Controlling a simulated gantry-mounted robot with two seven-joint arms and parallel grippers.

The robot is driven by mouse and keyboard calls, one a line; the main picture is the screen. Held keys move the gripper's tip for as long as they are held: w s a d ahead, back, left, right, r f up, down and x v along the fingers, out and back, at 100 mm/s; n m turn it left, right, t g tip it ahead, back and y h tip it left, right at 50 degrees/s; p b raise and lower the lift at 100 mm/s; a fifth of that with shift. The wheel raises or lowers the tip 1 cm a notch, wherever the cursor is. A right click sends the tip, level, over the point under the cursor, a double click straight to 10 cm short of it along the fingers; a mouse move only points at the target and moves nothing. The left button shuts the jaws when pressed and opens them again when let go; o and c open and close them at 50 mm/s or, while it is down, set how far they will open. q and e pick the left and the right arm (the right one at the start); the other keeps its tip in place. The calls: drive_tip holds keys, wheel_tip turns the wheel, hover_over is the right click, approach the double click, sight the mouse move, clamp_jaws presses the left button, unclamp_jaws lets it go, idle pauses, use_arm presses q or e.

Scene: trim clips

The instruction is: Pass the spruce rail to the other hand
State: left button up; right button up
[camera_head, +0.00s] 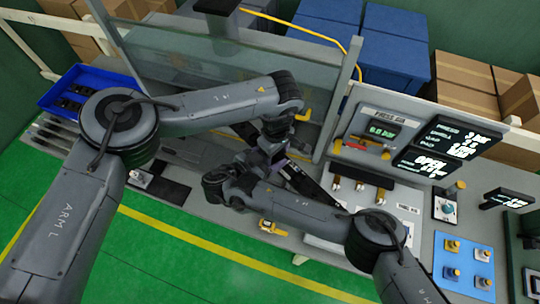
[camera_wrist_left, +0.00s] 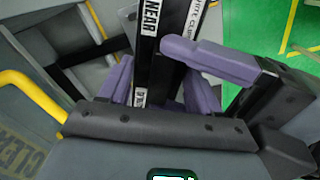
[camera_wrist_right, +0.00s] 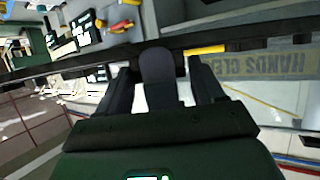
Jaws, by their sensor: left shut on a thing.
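The rail (camera_wrist_left: 152,45) I take for the spruce rail is a long, dark bar with white labels, one reading NEAR, in the left wrist view. My left gripper (camera_wrist_left: 158,85), with purple fingers, is shut around it. In the head view the left gripper (camera_head: 277,160) is above the bench, close to the right gripper (camera_head: 250,165), whose fingers are hidden by arm links. In the right wrist view a dark bar (camera_wrist_right: 265,38) crosses beyond the dark fingers of the right gripper (camera_wrist_right: 160,75); I cannot tell whether they touch it.
A clear panel (camera_head: 200,60) stands behind the arms. A blue tray (camera_head: 60,88) is at the far left. The press panel (camera_head: 375,130), small clips (camera_head: 358,186) and a blue button plate (camera_head: 465,262) are at the right. Green floor lies in front.

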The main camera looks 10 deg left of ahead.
drive_tip(key=c, duration=0.7)
use_arm(q)
drive_tip(key=o, duration=1.3)
use_arm(e)
drive_tip(key=shift+c, duration=0.4)
use_arm(q)
drive_tip(key=shift+o, duration=0.2)
drive_tip(key=shift+r, duration=0.15)
